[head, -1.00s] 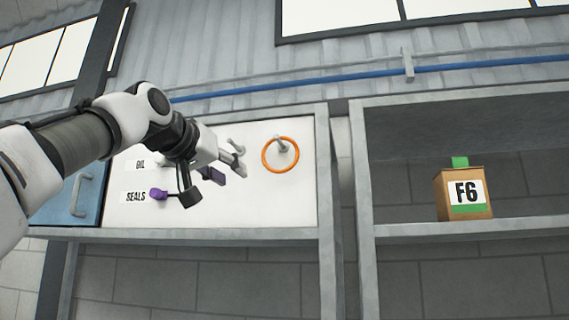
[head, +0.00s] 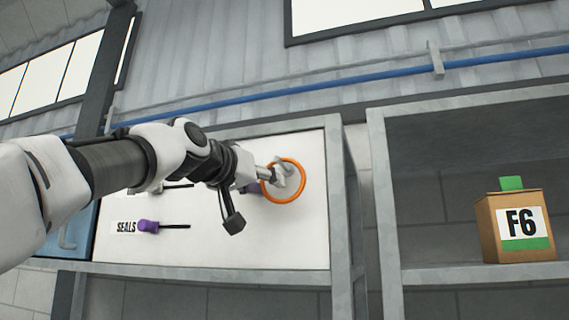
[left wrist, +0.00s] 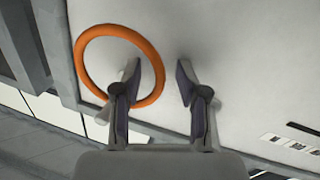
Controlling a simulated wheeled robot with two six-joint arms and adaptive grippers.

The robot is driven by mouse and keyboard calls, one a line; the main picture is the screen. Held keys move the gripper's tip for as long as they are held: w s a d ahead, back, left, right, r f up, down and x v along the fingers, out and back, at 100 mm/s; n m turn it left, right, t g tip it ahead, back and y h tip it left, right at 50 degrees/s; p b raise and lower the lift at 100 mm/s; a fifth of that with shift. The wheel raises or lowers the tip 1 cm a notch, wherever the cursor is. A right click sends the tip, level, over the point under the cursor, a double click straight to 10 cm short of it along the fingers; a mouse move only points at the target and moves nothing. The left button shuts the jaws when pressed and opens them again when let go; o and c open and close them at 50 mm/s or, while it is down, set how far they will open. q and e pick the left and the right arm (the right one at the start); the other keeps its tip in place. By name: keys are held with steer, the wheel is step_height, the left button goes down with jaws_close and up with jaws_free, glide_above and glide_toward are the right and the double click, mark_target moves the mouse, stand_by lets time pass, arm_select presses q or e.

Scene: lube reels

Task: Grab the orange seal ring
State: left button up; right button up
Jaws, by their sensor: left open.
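The orange seal ring (head: 303,181) hangs on the white panel (head: 200,245) in the head view. It shows large at the upper left of the left wrist view (left wrist: 78,66). My left gripper (head: 278,177) is at the ring, its fingers overlapping the ring's opening in the head view. In the left wrist view, the gripper (left wrist: 157,82) is open. One finger overlaps the ring's right part and the other is right of the ring, outside it. Nothing is seen gripped. The peg that holds the ring is mostly hidden by the fingers. My right gripper is out of view.
A purple-handled tool (head: 148,226) is on the panel beside the SEALS label (head: 126,227). A grey frame post (head: 342,200) borders the panel on the right. A blue pipe (head: 330,84) runs above.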

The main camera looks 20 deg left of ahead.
arm_select(q)
steer(key=shift+s+a+r, duration=0.15)
steer(key=shift+s, duration=0.35)
steer(key=c, duration=0.4)
steer(key=shift+w, duration=0.2)
jaws_close()
steer(key=shift+w, duration=0.3)
steer(key=shift+s, duration=0.1)
